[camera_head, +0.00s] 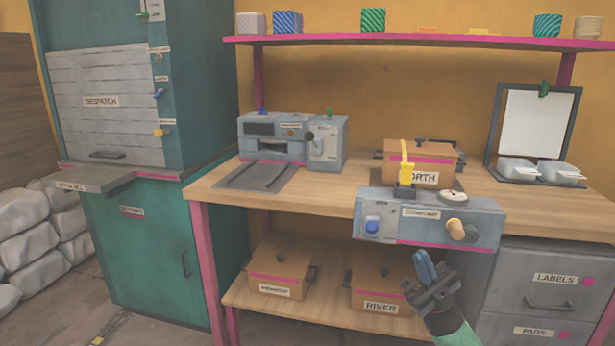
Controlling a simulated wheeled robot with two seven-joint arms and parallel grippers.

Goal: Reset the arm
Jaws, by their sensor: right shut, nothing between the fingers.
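My right gripper (424,264) is at the lower right, on an arm with a green sleeve-like link. Its blue fingers are shut and point up, with nothing visible between them. It is in front of the workbench (330,190), just below the grey control unit (430,220) with a blue button, a tan knob and a yellow lever (406,165). It overlaps the lower shelf and part of the RIVER box (382,290) in the picture. I cannot tell whether it touches anything. My left gripper is out of view.
A grey machine (292,140) with a flat tray stands on the bench's left. A NORTH box (440,160) sits behind the control unit. Grey drawers (548,285) are at the right. A teal DESPATCH cabinet (130,240) with a ledge is at the left. A pink-edged shelf (330,38) runs above.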

